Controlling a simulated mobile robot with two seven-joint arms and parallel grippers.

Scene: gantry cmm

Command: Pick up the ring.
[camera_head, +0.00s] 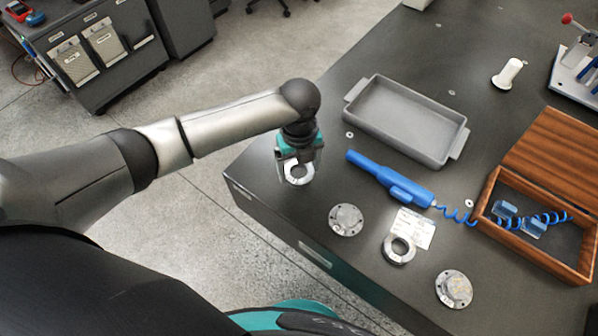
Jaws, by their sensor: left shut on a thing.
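My left gripper (298,160) points down over the near left corner of the dark table (290,225). It is shut on a silver ring (299,174), whose hole shows between and below the fingers. I cannot tell whether this ring touches the table. A second, similar metal ring (399,249) lies on the table further right, partly on a white paper label (414,228). My right gripper does not show.
A grey tray (371,148) lies behind the gripper. A blue tool (390,180) with a coiled cord runs to an open wooden box (488,216). Two round flanges (346,219), (453,289) lie near the front edge.

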